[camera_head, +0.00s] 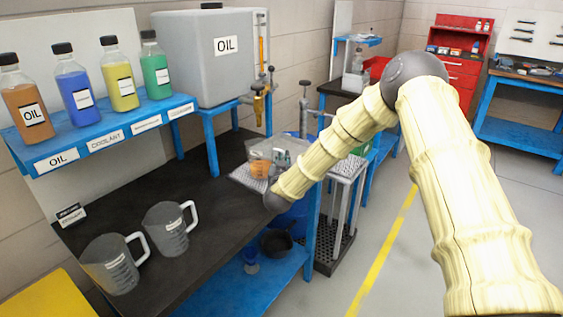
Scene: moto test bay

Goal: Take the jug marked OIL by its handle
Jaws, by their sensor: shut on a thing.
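A clear jug with orange liquid (260,164) is at the far end of the dark bench, over a pale mat or tray (243,180). My gripper (282,159) is at the right side of this jug, partly hidden behind my wrist, and is shut on it. The jug's handle is hidden, and I cannot read a mark on it. It looks upright; I cannot tell whether it touches the mat. Two empty-looking clear jugs with white handles stand at the near end of the bench, a nearer one (110,265) and a farther one (167,229); their markings are too small to read.
A blue shelf (98,138) holds several coloured bottles, with an OIL label at left. A grey tank marked OIL (204,62) with a brass tap (258,103) stands behind the orange jug. The middle of the black bench (215,200) is clear. A metal stand (343,205) is right of the bench.

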